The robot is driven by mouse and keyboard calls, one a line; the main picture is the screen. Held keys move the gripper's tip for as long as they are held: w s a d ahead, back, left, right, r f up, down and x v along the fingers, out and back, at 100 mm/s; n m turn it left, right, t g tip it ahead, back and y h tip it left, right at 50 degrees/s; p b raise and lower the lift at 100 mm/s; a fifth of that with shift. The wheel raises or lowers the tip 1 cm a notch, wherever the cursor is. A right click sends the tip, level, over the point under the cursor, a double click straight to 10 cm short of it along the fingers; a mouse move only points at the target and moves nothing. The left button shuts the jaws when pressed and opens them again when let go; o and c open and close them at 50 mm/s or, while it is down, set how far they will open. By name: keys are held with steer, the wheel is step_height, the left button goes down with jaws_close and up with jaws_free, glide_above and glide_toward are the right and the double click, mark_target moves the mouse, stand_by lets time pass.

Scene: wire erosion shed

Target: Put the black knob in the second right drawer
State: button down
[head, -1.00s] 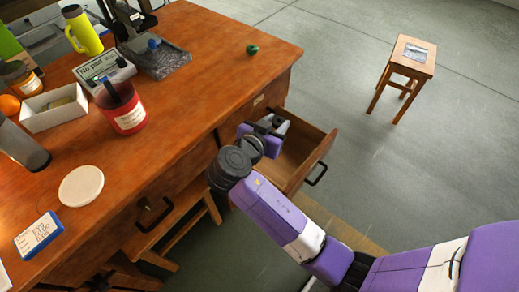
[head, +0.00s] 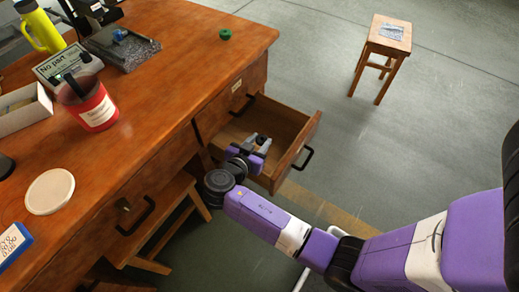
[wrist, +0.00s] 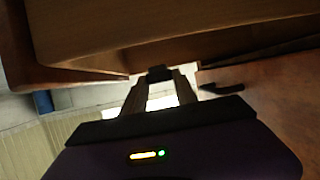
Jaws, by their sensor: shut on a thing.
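The second right drawer (head: 302,138) is pulled out below a shut upper drawer in the head view. Its dark handle is on the front panel. My gripper (head: 260,143) is over the near side of the open drawer, its fingers pointing into it. In the wrist view my gripper (wrist: 160,82) is shut on a small dark thing, seemingly the black knob (wrist: 159,73), at the fingertips. A wooden drawer edge shows above the fingers there. The knob is too small to make out clearly in the head view.
The wooden desk (head: 165,100) carries a red container (head: 95,110), a white disc (head: 50,191), a yellow bottle (head: 42,30) and a small green thing (head: 225,34). A stool (head: 385,45) stands at the back right. The floor right of the drawer is clear.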

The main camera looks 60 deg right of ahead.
step_height(320, 180, down, 4)
steer(key=shift+f+b, duration=0.1)
steer(key=shift+b, duration=0.4)
steer(key=shift+f+b, duration=0.35)
steer(key=shift+b, duration=0.1)
steer(key=shift+f+b, duration=0.2)
steer(key=shift+b, duration=0.1)
steer(key=c, duration=1)
jaws_free()
steer(key=shift+o, duration=0.2)
steer(key=shift+s+f, duration=0.1)
steer(key=shift+f, duration=0.05)
